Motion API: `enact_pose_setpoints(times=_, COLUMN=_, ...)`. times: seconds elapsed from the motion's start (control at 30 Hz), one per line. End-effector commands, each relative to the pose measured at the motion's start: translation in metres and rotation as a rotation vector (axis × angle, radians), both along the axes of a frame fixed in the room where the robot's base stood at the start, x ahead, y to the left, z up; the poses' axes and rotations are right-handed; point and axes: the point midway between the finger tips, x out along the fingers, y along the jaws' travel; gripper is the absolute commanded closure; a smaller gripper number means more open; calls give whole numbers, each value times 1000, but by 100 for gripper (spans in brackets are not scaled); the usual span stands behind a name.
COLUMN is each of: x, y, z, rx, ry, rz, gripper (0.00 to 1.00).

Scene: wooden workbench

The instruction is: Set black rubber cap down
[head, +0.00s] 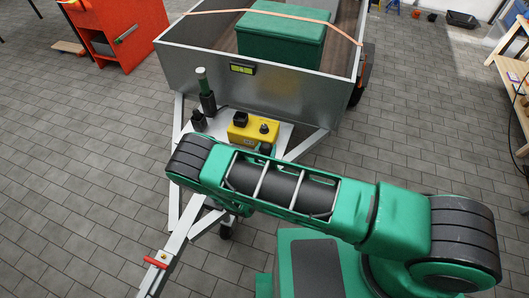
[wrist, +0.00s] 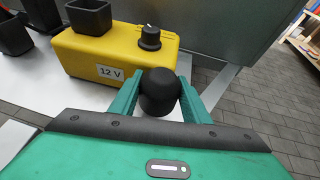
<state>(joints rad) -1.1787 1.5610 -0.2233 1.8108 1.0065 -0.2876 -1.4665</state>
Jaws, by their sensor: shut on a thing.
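The black rubber cap (wrist: 160,94) is a dark piece with a rounded top. In the wrist view it sits between the two green fingers of my gripper (wrist: 159,88), which are shut on it. It is in front of the yellow 12 V box (wrist: 110,55), apart from the box's black knob (wrist: 150,37) in the picture. I cannot tell whether its underside touches the pale plate below. In the head view my arm hides most of the gripper, and a small dark part (head: 265,148) shows just in front of the yellow box (head: 251,133).
A black square cup (wrist: 88,16) stands on the yellow box. The metal trailer wall (head: 290,88) rises behind. A red cabinet (head: 118,30) is at the far left.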

Motion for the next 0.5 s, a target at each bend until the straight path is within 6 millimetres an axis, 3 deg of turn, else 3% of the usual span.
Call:
enact_pose_setpoints(times=0.23, x=-4, y=14, z=-33, rx=-1, ry=1, rz=18, gripper=79)
enact_pose_setpoints(times=0.5, x=-5, y=17, z=-38, rx=-1, ry=1, rz=22, gripper=79)
